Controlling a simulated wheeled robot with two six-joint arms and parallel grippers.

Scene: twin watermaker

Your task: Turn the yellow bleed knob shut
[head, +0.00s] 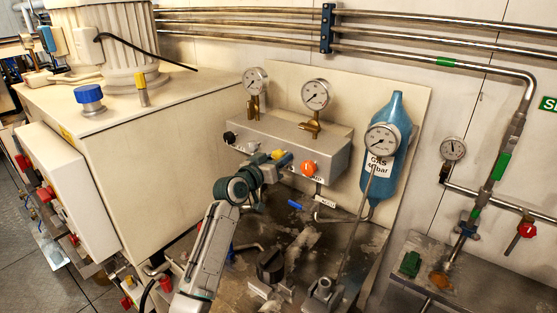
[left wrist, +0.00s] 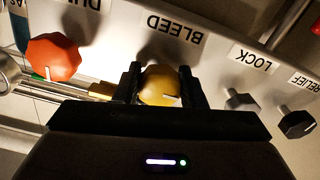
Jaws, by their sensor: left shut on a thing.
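The yellow bleed knob (left wrist: 160,86) sits on the grey panel under the BLEED label (left wrist: 175,27) in the left wrist view. My left gripper (left wrist: 162,88) has a black finger on each side of the knob and is shut on it. A pale mark shows on the knob's face. In the head view the yellow knob (head: 278,154) shows on the front of the grey valve box (head: 290,142), partly behind my left gripper (head: 270,160). My right gripper is in neither view.
An orange-red knob (head: 308,168) is close to the right of the yellow one. Gauges (head: 316,95) stand above the box, and a blue gas bottle (head: 392,110) is to the right.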

